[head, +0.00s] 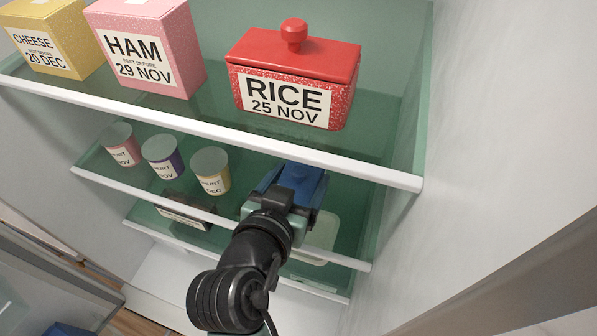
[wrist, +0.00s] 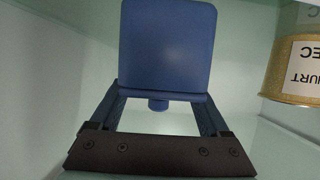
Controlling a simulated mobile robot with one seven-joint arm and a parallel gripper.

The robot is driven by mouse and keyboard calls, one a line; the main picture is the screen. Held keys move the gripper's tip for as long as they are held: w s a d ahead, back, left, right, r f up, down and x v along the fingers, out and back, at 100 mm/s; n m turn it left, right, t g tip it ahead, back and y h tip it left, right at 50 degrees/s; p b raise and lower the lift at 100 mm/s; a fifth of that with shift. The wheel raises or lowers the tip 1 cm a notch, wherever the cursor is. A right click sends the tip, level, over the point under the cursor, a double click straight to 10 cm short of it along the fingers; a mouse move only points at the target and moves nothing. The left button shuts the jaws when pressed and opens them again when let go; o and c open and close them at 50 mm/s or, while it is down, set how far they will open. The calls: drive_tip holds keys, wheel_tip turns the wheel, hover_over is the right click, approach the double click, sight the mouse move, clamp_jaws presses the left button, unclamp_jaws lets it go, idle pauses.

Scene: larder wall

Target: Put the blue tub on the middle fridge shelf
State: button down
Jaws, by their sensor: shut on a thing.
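The blue tub (head: 300,183) is in the fridge, inside the bay of the middle shelf (head: 215,216), to the right of the yogurt pots. My gripper (head: 284,199) is shut on the tub, reaching in from the front. In the wrist view the tub (wrist: 168,48) sits between the two fingers of my gripper (wrist: 166,97), with its lid knob showing below it in that upside-down picture. The tub looks upright. My gripper and wrist hide its front and lower part, so I cannot tell whether its base touches the shelf.
Several yogurt pots (head: 212,171) stand left on the middle shelf; one (wrist: 296,66) is close by in the wrist view. The red rice box (head: 292,72) stands on the shelf above. A dark labelled box (head: 186,211) and a pale container (head: 318,238) are below. The fridge wall is right.

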sight(295, 187)
drive_tip(key=shift+f, duration=0.1)
unclamp_jaws()
drive_tip(key=b+v, duration=0.2)
drive_tip(key=v, duration=0.4)
drive_tip(key=shift+s+a, duration=0.1)
drive_tip(key=p+v, duration=0.5)
drive_tip(key=shift+s+r, duration=0.25)
drive_tip(key=shift+s, duration=0.1)
idle(0.4)
